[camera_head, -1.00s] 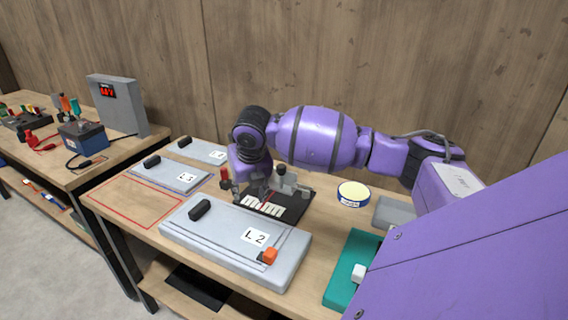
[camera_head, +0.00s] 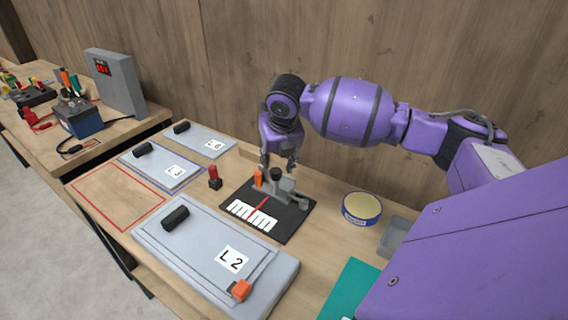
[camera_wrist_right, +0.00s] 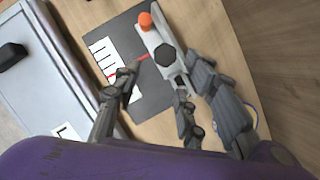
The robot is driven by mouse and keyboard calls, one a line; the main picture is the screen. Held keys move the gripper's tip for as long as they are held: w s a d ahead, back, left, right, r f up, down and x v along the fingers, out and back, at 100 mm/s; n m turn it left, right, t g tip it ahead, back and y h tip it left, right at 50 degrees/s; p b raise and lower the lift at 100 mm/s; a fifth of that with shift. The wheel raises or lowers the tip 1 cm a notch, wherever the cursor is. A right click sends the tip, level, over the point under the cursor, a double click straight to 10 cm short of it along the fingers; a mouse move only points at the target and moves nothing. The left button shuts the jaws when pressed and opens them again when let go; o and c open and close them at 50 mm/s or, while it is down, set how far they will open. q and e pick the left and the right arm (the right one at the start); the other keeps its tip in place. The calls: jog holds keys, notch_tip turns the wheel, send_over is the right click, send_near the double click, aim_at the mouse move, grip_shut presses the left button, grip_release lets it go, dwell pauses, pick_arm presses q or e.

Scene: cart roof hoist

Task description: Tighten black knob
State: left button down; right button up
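The black knob (camera_head: 277,174) stands upright on a grey block of a small black fixture board (camera_head: 290,222). An orange knob (camera_head: 258,179) is just left of it. My right gripper (camera_head: 278,160) points down above the black knob, fingers spread. In the right wrist view the black knob (camera_wrist_right: 165,56) lies just ahead of the open fingers (camera_wrist_right: 158,78), with nothing between them; contact cannot be told. The orange knob (camera_wrist_right: 145,20) is beyond it. My left gripper is not in view.
A red-topped plug (camera_head: 214,175) stands left of the board. The L2 panel (camera_head: 200,245) lies in front, the L3 panel (camera_head: 165,168) at left. A round yellow-topped tin (camera_head: 361,209) and a grey tray (camera_head: 398,238) are to the right. Bare wood lies between board and tin.

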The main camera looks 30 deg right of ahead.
aim_at(274, 171)
jog(key=x, duration=0.6)
jog(key=shift+w+d+f, duration=0.1)
jog(key=shift+w+f, duration=0.1)
jog(key=shift+f, duration=0.05)
jog(key=shift+w+d+f, duration=0.15)
jog(key=shift+w+f, duration=0.05)
jog(key=shift+f, duration=0.25)
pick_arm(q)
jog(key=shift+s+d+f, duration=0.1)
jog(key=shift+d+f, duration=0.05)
pick_arm(e)
grip_shut()
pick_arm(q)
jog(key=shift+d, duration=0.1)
